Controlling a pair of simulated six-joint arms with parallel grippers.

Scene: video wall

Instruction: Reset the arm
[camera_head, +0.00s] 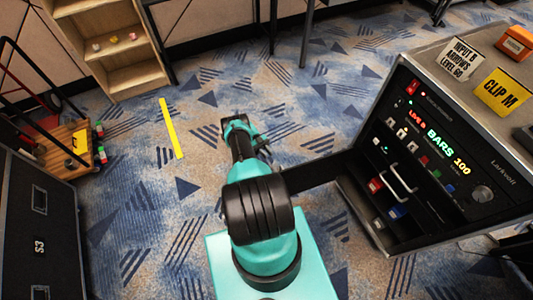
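My teal and black arm rises from a teal base at the bottom centre and reaches away over the patterned carpet. My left gripper (238,124) is at its far end, small and dark, seen from above and behind. Its fingers are too small and too covered by the arm to tell open from shut. I see nothing held in it. My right gripper is not in view. A dark rack unit (425,150) stands on the right, apart from the gripper, with a lit panel reading BARS and 100.
A dark flat panel (318,172) reaches from the rack towards my arm. A wooden shelf (110,50), yellow tape strip (171,129), wooden cart (68,146) and black case (38,215) are left. Carpet between is clear.

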